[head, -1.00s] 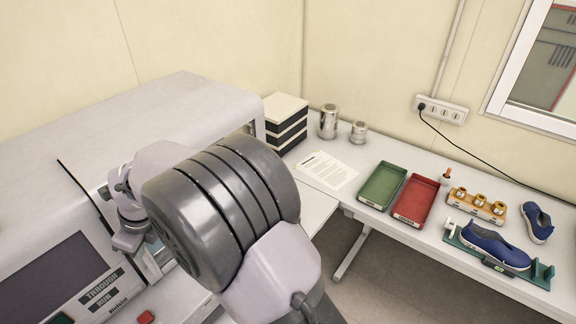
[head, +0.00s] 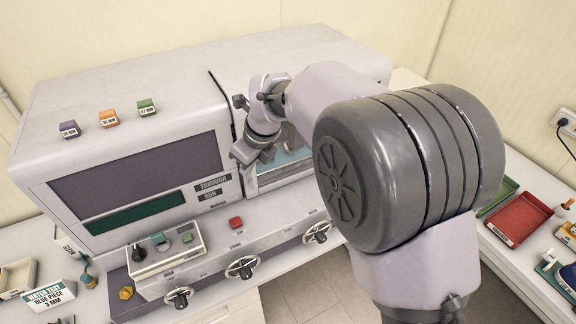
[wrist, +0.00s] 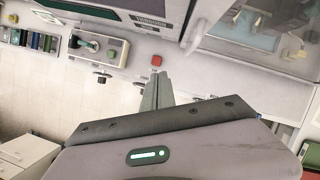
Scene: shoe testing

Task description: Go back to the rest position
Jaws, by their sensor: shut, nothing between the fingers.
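My gripper (wrist: 157,92) is shut and empty. In the wrist view its closed fingers point up the picture toward the front of the grey testing machine, just below a red button (wrist: 156,60). In the head view my arm stands folded in front of the right part of the machine (head: 190,70), and my gripper (head: 248,152) shows partly near the machine's window. The red button also shows in the head view (head: 236,222). Part of the machine's right side is hidden behind my arm.
Three hand wheels (head: 245,267) line the machine's front. A control box (head: 165,250) sits at its left. Three small coloured blocks (head: 108,117) lie on top. A green tray (head: 497,195) and a red tray (head: 520,218) lie on the right table. Floor shows below the machine.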

